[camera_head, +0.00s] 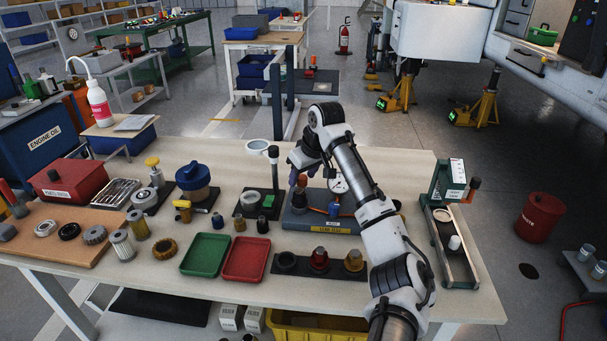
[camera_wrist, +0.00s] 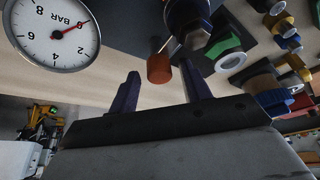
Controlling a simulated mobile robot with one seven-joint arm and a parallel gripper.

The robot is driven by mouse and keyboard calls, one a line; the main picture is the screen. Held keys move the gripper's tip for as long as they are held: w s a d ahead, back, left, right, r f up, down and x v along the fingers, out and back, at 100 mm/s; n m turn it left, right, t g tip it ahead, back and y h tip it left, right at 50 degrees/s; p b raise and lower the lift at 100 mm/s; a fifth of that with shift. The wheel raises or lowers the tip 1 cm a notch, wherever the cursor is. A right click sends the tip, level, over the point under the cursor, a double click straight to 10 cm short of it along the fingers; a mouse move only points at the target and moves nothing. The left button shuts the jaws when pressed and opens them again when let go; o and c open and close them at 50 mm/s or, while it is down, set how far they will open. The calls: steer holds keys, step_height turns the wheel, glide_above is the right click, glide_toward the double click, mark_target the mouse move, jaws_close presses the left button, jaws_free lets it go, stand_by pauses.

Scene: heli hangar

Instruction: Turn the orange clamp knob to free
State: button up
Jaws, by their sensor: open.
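The orange clamp knob (camera_wrist: 160,68) shows in the wrist view as a short cylinder on a thin rod, beside a dark metal fitting. My gripper (camera_wrist: 159,72) is open, one purple finger on each side of the knob, with visible gaps. I cannot tell how deep the knob sits between the tips. In the head view my gripper (camera_head: 298,180) is low over the grey test base (camera_head: 300,220) with a yellow label, and partly hides what stands there.
A magnifier stand (camera_head: 257,148) is just left of the base. Red (camera_head: 246,262) and green (camera_head: 205,255) trays and a dark strip with several fittings (camera_head: 318,264) lie in front. A green-topped stand (camera_head: 448,180) is at right. My arm covers the bench right of the base.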

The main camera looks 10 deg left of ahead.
steer(key=c, duration=1)
steer(key=shift+r+m+p, duration=0.1)
steer(key=shift+m+p, duration=0.3)
steer(key=shift+p, duration=0.05)
steer(key=m+p, duration=0.1)
steer(key=m+h+p, duration=0.1)
steer(key=p, duration=0.1)
steer(key=shift+s+a+r+m+t, duration=0.1)
steer(key=shift+a+r+m+t, duration=0.05)
steer(key=shift+m+t, duration=0.25)
steer(key=m+h+p, duration=0.2)
steer(key=m+p, duration=0.3)
steer(key=shift+a, duration=0.15)
steer(key=m+h+p, duration=0.2)
steer(key=m+p, duration=0.2)
steer(key=m, duration=0.1)
steer(key=shift+a, duration=0.1)
steer(key=shift+f+m+g+h+p, duration=0.15)
steer(key=shift+m+h+p, duration=0.3)
steer(key=shift+m, duration=0.65)
steer(key=shift+f+m+g+h+p, duration=0.1)
steer(key=shift+m+g+h+p, duration=0.15)
steer(key=shift+m+p, duration=0.6)
steer(key=shift+m, duration=0.35)
